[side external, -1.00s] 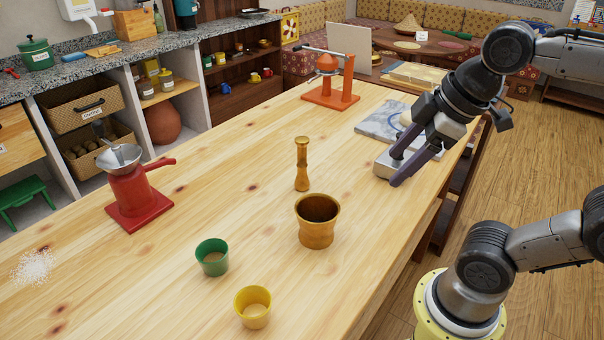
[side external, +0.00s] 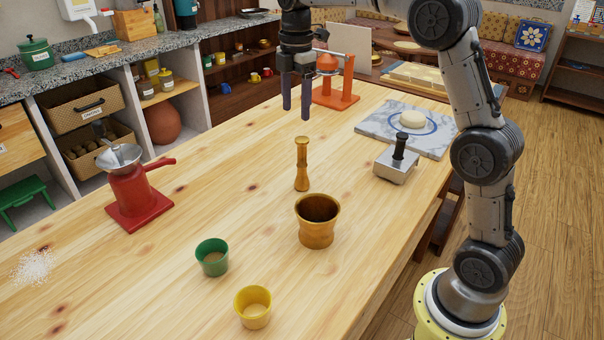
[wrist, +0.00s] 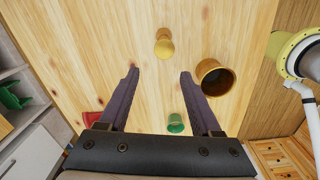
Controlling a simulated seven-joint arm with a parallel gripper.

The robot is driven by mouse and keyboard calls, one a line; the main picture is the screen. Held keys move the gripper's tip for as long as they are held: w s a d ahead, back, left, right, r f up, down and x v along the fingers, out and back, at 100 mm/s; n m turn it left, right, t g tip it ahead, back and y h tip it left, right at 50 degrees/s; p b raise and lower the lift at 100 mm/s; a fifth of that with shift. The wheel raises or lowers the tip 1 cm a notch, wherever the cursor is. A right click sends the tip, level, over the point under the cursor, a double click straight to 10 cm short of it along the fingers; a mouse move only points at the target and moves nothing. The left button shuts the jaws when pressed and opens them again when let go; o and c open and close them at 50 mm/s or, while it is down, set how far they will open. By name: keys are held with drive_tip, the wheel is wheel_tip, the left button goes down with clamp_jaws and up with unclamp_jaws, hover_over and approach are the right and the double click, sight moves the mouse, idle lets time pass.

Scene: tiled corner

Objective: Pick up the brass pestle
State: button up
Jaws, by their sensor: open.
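The brass pestle (side external: 302,165) stands upright on the wooden table, just behind the brass mortar (side external: 318,222). In the wrist view the pestle (wrist: 164,44) shows from above, beyond my fingertips and between their lines. The mortar (wrist: 214,77) is to its right there. My gripper (side external: 296,112) points down, open and empty, above and apart from the pestle in the side view. Its two dark fingers (wrist: 160,76) are spread apart in the wrist view. Nothing hides the pestle.
A green cup (side external: 212,258) and a yellow cup (side external: 253,307) stand in front. A red grinder (side external: 130,190) is at left, an orange press (side external: 331,93) behind. A metal block with a black knob (side external: 396,165) and a marble board (side external: 430,147) with dough are at right.

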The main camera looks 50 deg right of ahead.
sight(298, 140)
drive_tip(key=f, duration=0.9)
drive_tip(key=shift+d+f, duration=0.15)
drive_tip(key=shift+d, duration=0.1)
drive_tip(key=shift+s+d+f, duration=0.15)
drive_tip(key=shift+f, duration=0.75)
drive_tip(key=shift+s+d+f, duration=0.1)
drive_tip(key=shift+f, duration=0.8)
drive_tip(key=shift+s+d+f, duration=0.15)
drive_tip(key=shift+f, duration=0.75)
clamp_jaws()
drive_tip(key=shift+r, duration=0.15)
